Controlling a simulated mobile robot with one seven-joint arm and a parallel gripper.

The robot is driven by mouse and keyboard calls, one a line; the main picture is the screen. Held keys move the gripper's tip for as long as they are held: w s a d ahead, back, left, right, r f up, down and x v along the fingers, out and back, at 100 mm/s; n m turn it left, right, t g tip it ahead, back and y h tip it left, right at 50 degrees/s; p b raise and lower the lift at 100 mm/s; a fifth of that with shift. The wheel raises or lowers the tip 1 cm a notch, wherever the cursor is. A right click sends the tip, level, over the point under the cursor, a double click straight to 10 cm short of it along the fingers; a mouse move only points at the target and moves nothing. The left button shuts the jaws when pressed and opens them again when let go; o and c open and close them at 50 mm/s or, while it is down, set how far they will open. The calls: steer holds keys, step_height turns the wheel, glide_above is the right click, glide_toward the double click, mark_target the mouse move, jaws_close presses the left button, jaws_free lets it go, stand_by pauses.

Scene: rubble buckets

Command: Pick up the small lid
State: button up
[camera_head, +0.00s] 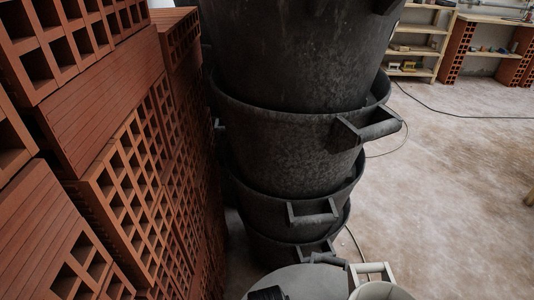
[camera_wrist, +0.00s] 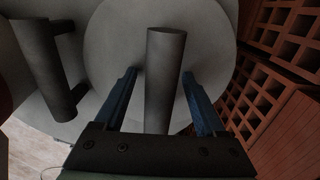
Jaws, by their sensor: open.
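In the wrist view a round pale grey lid (camera_wrist: 215,55) fills the middle, with a dark cylindrical handle (camera_wrist: 165,75) across it. I take this to be the small lid. My gripper (camera_wrist: 159,73) is open, with one blue finger on each side of the handle. Whether the fingers touch the handle I cannot tell. A second grey lid (camera_wrist: 82,60) with its own dark bar handle (camera_wrist: 45,70) lies to the left. In the head view a grey lid (camera_head: 305,283) shows at the bottom edge, partly cut off. Which lid this is, I cannot tell.
A stack of large dark buckets (camera_head: 285,145) with side handles stands behind the lid. Hollow red bricks (camera_head: 110,150) are piled on the left and show at right in the wrist view (camera_wrist: 285,100). Open floor (camera_head: 460,190) lies right.

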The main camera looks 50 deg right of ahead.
steer(key=shift+f, duration=0.15)
steer(key=shift+c, duration=0.6)
jaws_close()
